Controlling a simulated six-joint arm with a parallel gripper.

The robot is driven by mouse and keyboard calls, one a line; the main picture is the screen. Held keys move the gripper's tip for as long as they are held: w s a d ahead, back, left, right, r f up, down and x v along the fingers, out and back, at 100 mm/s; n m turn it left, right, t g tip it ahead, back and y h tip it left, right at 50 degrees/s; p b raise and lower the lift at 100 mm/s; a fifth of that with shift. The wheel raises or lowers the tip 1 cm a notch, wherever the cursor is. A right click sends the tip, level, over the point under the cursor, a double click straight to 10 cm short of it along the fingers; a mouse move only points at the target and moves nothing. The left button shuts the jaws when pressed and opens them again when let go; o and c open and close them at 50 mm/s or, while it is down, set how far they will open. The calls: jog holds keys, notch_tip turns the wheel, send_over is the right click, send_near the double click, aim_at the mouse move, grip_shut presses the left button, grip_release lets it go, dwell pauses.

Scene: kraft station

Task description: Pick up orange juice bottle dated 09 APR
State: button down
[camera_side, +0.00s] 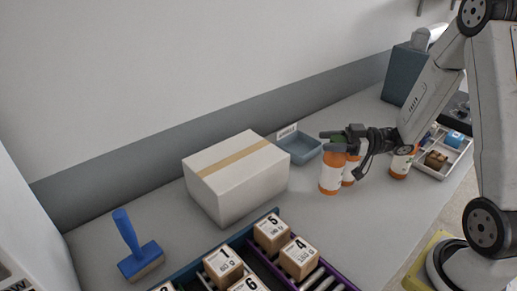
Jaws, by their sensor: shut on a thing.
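Three orange bottles with white labels stand close together at the right of the counter. The front left bottle (331,175) is below my gripper (335,143), and its top is hidden by the fingers. A second bottle (349,174) is partly hidden just behind it. A third bottle (400,163) stands farther right, partly covered by the arm. My gripper is shut at the top of the front left bottle, as far as I can tell. The dates on the labels are too small to read.
A blue-grey tray (312,153) lies left of the bottles, beside a taped white box (205,172). A white tray with small items (458,160) is at the right. A bin of numbered boxes (340,285) is in front.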

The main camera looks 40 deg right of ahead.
jog(key=shift+r, duration=2.3)
